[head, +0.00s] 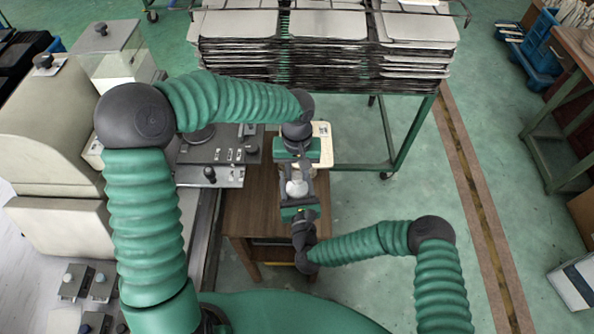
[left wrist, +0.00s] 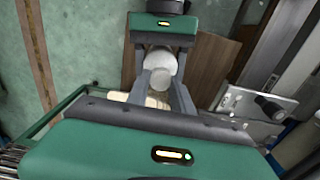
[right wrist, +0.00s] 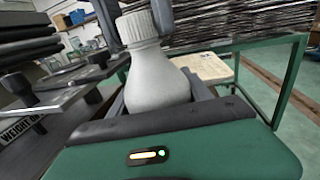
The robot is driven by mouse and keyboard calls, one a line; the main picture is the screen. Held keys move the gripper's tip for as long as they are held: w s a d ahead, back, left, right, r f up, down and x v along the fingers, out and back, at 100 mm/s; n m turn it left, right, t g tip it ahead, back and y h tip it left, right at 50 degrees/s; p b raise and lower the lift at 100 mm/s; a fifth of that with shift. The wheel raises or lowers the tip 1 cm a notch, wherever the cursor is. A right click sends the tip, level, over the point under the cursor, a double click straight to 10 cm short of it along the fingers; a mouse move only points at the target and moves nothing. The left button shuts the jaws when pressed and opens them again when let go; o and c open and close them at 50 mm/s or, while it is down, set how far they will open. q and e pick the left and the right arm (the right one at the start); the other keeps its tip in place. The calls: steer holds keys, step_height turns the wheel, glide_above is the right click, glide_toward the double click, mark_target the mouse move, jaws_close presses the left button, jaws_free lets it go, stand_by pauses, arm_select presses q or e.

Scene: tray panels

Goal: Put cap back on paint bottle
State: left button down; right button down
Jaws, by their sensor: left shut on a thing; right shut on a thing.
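A white paint bottle (right wrist: 155,80) stands roughly upright, slightly tilted in the right wrist view, between the fingers of my right gripper (head: 298,197), which is shut on it. A white ribbed cap (right wrist: 138,28) sits at the bottle's mouth, in line with its neck; whether it is fully seated I cannot tell. My left gripper (head: 297,178) is shut on the cap, with its dark fingers on both sides of it. In the left wrist view the cap (left wrist: 160,82) shows from above, with the bottle (left wrist: 163,60) beyond it.
A brown wooden table (head: 256,205) lies below the grippers. A cream panel (head: 322,146) lies behind them. A machine (head: 210,150) with a dark metal plate is at the left. A green-framed rack of stacked trays (head: 325,50) stands behind. Open floor is at the right.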

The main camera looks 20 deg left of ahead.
arm_select(q)
steer(key=m, duration=0.6)
steer(key=shift+m, duration=0.3)
steer(key=m, duration=0.5)
steer(key=c, duration=1.1)
jaws_free()
steer(key=shift+o, duration=0.2)
step_height(320, 180, up, 12)
steer(key=shift+w, duration=0.1)
